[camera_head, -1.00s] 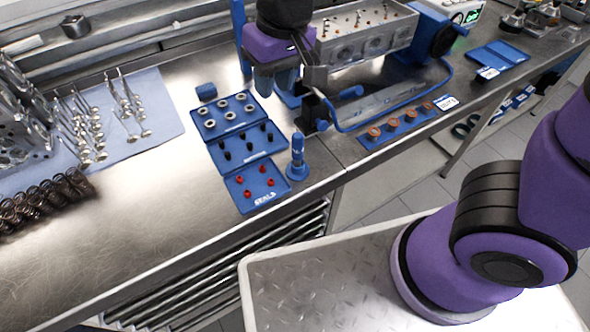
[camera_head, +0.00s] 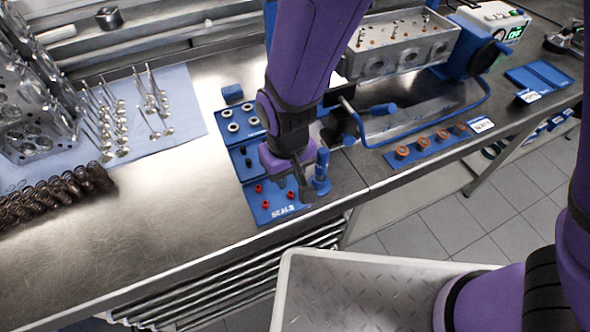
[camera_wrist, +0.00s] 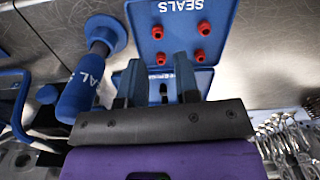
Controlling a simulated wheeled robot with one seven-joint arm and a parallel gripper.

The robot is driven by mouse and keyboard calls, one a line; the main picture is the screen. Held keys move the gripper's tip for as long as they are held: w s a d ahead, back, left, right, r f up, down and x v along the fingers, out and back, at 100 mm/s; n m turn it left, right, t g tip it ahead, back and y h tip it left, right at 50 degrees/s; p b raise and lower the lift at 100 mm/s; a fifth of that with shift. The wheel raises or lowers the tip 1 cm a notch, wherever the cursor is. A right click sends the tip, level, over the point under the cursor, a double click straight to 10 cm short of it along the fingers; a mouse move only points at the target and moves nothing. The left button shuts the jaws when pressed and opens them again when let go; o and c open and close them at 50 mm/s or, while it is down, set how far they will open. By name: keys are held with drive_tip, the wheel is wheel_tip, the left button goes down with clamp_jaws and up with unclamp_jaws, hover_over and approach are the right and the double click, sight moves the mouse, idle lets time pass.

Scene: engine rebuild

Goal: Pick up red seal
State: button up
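Several small red seals sit on a blue tray labelled SEALS (camera_head: 262,218). In the head view one red seal (camera_head: 266,204) is at the front left and another (camera_head: 290,195) at the right. In the wrist view several show in two rows: a far-left seal (camera_wrist: 157,32), a far-right one (camera_wrist: 204,28), and a near-left (camera_wrist: 161,58) and near-right one (camera_wrist: 200,55). My gripper (camera_head: 304,196) is above the tray's back right part and hides some of it. In the wrist view my gripper (camera_wrist: 160,72) is open, with nothing held, its fingertips short of the near seals.
A blue upright tool (camera_head: 321,172) stands close beside my gripper; it also shows in the wrist view (camera_wrist: 85,85). Blue trays of black parts (camera_head: 248,162) and metal rings (camera_head: 232,127) lie behind. The steel bench is clear left of the seals.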

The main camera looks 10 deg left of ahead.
sight(290, 190)
drive_tip(key=shift+w+d+f, duration=0.1)
drive_tip(key=shift+f, duration=3.15)
clamp_jaws()
